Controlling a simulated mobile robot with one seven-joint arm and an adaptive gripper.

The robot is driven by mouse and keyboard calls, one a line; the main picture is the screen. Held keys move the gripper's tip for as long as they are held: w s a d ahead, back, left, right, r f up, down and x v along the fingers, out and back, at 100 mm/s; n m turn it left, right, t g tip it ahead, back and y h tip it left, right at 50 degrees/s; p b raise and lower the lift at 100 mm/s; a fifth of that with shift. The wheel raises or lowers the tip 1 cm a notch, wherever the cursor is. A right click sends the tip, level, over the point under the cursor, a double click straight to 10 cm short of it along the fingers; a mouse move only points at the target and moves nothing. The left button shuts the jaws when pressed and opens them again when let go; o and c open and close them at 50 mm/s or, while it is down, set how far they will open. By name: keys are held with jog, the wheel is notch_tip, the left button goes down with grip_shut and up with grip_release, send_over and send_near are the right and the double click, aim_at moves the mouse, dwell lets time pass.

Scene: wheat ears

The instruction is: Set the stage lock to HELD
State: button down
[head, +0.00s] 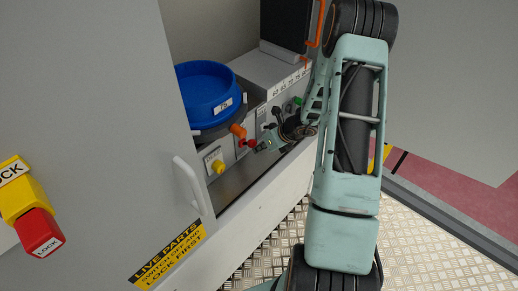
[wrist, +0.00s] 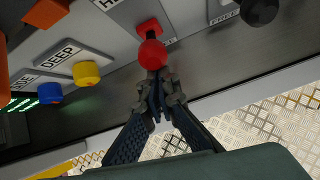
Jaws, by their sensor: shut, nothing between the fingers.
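A red lever (wrist: 152,54) with a round ball end sticks out from a grey panel in the wrist view. A partly cut-off label beginning "HE" (wrist: 108,4) is above it and a "FREE" label (wrist: 224,17) is to its right. Part of the lettering by its base is hidden. The red knob also shows in the head view (head: 250,143). My gripper (wrist: 160,80) is shut and empty, its fingertips right at the near side of the red ball. I cannot tell whether they touch it. In the head view my gripper (head: 262,145) is beside the red knob.
A black knob (wrist: 258,12) is right of the red lever; a yellow knob (wrist: 87,73) by "DEEP" and a blue knob (wrist: 49,92) are left. A blue round tray (head: 208,92) sits above the panel. An open grey door with a handle (head: 193,188) stands left.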

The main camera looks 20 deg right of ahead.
jog(key=shift+w+a+r, duration=0.15)
jog(key=shift+w+r, duration=0.3)
jog(key=shift+r, duration=0.15)
jog(key=shift+s+r+p, duration=0.1)
jog(key=shift+r+p, duration=0.5)
jog(key=p+v, duration=0.5)
jog(key=v, duration=0.3)
jog(key=shift+p, duration=0.4)
jog(key=shift+r, duration=0.1)
